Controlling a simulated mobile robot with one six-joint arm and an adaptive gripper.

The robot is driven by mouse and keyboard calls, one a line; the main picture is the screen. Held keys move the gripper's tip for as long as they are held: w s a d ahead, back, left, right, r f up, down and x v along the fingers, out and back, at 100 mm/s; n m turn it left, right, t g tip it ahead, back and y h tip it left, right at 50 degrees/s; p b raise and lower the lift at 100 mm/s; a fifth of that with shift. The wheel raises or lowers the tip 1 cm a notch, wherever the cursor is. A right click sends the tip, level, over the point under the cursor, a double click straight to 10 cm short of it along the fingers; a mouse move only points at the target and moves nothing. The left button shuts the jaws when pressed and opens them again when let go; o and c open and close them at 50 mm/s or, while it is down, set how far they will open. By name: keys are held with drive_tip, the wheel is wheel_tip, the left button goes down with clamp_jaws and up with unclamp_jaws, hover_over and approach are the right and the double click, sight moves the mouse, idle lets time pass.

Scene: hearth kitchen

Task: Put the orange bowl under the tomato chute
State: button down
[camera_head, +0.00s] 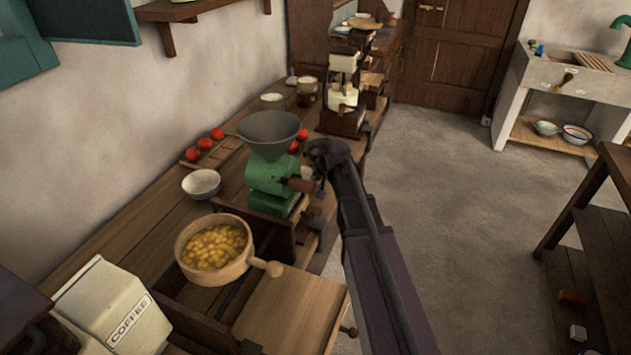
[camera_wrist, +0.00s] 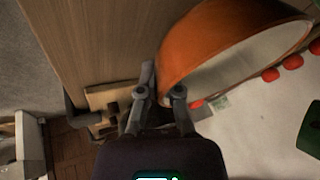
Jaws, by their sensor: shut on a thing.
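The orange bowl (camera_wrist: 205,50) fills the upper right of the wrist view, orange outside and pale inside. My gripper (camera_wrist: 160,88) is shut on its near edge, with the fingers at the rim. In the head view my gripper (camera_head: 325,158) is beside the green tomato mill (camera_head: 272,177), to its right. I cannot make out the bowl in that view. The mill has a grey hopper (camera_head: 270,128) on top and stands on the wooden counter. I cannot clearly see its chute.
Tomatoes (camera_head: 204,143) lie on a rack behind the mill. A white bowl (camera_head: 201,183), a wooden pan of yellow pieces (camera_head: 215,249) and a coffee tin (camera_head: 112,308) are to the left and front. A cream-coloured machine (camera_head: 343,85) stands farther back. Open floor lies to the right.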

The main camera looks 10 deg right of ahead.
drive_tip(key=c, duration=0.8)
unclamp_jaws()
drive_tip(key=shift+f, duration=0.1)
drive_tip(key=p+v, duration=0.3)
drive_tip(key=shift+r, duration=0.3)
drive_tip(key=p+v, duration=0.7)
drive_tip(key=v, duration=0.1)
drive_tip(key=shift+s+r+p, duration=0.2)
drive_tip(key=shift+r+p, duration=0.1)
drive_tip(key=shift+p, duration=0.05)
drive_tip(key=shift+d, duration=0.1)
